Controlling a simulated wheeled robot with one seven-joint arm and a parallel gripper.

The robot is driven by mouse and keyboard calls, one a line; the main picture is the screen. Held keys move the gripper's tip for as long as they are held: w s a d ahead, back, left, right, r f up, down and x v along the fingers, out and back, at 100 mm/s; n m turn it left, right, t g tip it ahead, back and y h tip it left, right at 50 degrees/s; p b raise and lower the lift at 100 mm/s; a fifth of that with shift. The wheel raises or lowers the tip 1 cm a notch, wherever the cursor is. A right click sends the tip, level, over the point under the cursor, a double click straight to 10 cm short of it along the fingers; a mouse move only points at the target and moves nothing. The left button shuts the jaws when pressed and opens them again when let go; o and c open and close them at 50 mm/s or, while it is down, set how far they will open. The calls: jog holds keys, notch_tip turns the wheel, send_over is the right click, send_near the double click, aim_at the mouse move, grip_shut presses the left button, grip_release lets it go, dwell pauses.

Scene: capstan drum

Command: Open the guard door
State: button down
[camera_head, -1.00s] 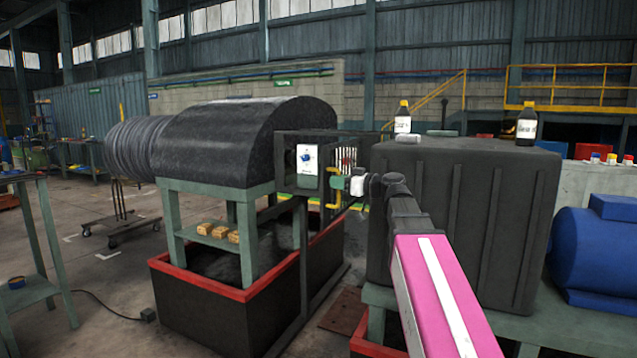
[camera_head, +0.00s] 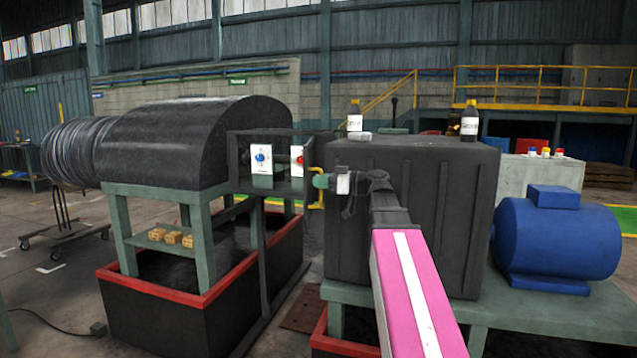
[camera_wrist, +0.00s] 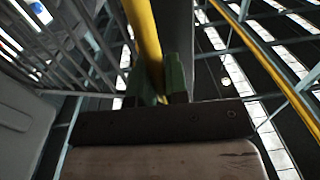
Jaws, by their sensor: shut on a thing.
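The guard door (camera_head: 240,165) is a dark framed panel at the front of the black drum cover. Its yellow handle (camera_head: 317,196) shows at the right side of the frame. My gripper (camera_head: 321,181) has green fingers and is at the handle's upper part. In the wrist view the yellow handle (camera_wrist: 143,35) runs down between the two green fingers of my gripper (camera_wrist: 158,82), which are shut on it. My pink arm link hides part of the black box behind it. The exact angle of the door is hard to tell.
A large black ribbed box (camera_head: 450,200) stands close to the right of the handle, with bottles on top. A blue motor (camera_head: 555,240) is further right. A red-rimmed bin (camera_head: 150,290) lies below the drum cover (camera_head: 180,140). A control plate (camera_head: 262,165) with a blue knob shows behind the frame.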

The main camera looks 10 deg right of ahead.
jog(key=c, duration=1.1)
grip_release()
jog(key=shift+c, duration=0.2)
jog(key=v, duration=1.1)
jog(key=shift+a, duration=0.1)
